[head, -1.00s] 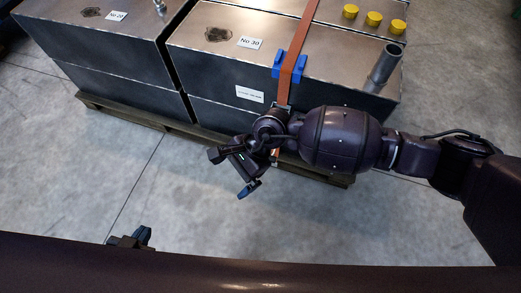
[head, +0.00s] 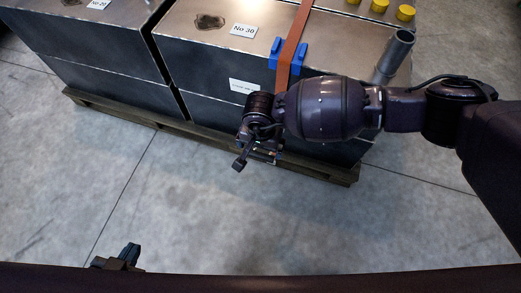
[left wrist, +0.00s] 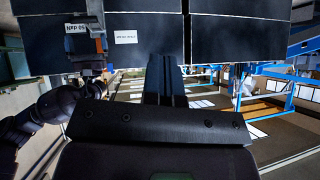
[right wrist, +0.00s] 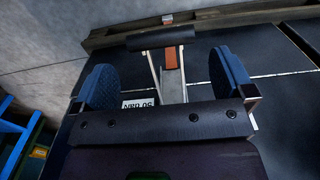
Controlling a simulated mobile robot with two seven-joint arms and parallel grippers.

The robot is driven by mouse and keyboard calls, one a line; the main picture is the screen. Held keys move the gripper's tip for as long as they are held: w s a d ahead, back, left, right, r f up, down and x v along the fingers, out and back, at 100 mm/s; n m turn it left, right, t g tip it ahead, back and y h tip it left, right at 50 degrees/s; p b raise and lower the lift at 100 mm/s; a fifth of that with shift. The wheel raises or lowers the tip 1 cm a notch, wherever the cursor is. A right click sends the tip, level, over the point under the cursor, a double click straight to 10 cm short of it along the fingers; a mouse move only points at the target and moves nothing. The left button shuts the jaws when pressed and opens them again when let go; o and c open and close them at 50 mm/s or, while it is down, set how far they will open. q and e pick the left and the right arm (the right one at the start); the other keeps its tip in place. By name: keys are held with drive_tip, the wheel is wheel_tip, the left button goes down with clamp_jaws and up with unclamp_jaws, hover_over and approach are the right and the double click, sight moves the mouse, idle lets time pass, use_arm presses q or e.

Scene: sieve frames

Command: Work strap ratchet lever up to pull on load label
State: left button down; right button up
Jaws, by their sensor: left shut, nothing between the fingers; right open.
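The orange strap (head: 294,42) runs over the tank's top edge through a blue corner guard and down its front, where my right arm hides it. In the right wrist view the ratchet lever (right wrist: 162,39) shows as a dark crossbar on a metal frame, with orange strap (right wrist: 171,60) behind it. A white load label (right wrist: 138,104) reading "50 daN" is partly hidden there; it also shows in the left wrist view (left wrist: 77,28). My right gripper (right wrist: 165,82) is open, its blue-padded fingers either side of the ratchet, apart from it. My left gripper (head: 122,256) is shut and empty, low and away from the tank.
Grey metal tanks (head: 185,55) stand on a wooden pallet (head: 210,133). A pipe stub (head: 393,58) and yellow caps (head: 405,13) sit on top at right. The concrete floor (head: 220,215) in front is clear. Blue racking (left wrist: 240,80) shows in the left wrist view.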

sight(261, 154)
wheel_tip(261, 154, down, 4)
drive_tip(key=shift+s+f+b, duration=0.1)
drive_tip(key=shift+b, duration=0.45)
use_arm(q)
drive_tip(key=shift+w+t, duration=0.15)
drive_tip(key=shift+t, duration=0.25)
use_arm(e)
drive_tip(key=shift+f, duration=0.35)
drive_tip(key=shift+c, duration=0.2)
